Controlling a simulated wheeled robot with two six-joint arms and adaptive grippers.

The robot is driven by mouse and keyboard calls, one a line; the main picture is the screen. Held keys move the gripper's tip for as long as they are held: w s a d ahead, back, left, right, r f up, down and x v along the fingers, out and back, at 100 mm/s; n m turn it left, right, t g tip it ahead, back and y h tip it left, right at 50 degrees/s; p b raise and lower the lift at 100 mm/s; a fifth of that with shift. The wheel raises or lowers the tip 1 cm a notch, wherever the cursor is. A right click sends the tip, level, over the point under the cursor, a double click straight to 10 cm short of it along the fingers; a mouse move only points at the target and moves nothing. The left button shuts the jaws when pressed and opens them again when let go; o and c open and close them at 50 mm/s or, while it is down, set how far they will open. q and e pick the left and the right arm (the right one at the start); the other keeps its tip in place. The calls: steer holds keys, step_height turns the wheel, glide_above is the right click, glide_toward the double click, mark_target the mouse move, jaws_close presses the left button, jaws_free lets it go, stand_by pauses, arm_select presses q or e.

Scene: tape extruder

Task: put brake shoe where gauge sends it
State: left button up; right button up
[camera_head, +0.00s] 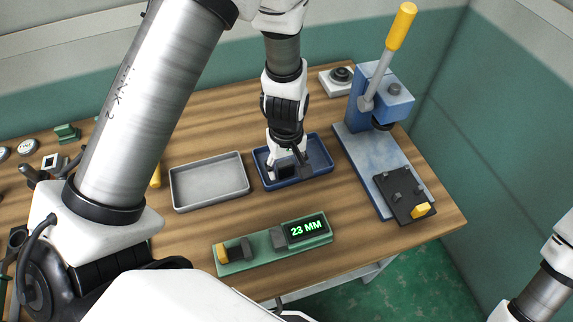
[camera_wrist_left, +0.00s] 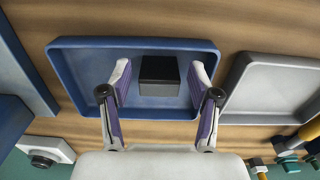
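The brake shoe appears to be a dark block in the blue tray (camera_head: 322,158), which also shows in the left wrist view (camera_wrist_left: 75,62). In that view the block (camera_wrist_left: 159,77) lies between the fingertips of my left gripper (camera_wrist_left: 160,72). The fingers are open on either side of it, with a small gap at each side. In the head view my left gripper (camera_head: 288,172) reaches down into the blue tray and partly hides the block. The gauge (camera_head: 262,254) is a green base with a dark jaw and a lit display (camera_head: 306,228) reading 23 MM. My right gripper is out of view.
An empty grey tray (camera_head: 208,183) stands left of the blue one. A blue press (camera_head: 368,150) with a yellow-tipped lever and a dark plate (camera_head: 403,194) stands right. A white box (camera_head: 337,82) with a dark knob is behind. Small green parts (camera_head: 67,133) lie far left.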

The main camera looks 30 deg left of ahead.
mark_target(286, 167)
arm_select(q)
steer(key=shift+s+r, duration=0.1)
steer(key=shift+s, duration=0.1)
steer(key=shift+w+r, duration=0.15)
steer(key=shift+w, duration=0.05)
step_height(286, 167, up, 12)
steer(key=shift+s+f, duration=0.1)
steer(key=shift+f, duration=0.1)
stand_by(0.4)
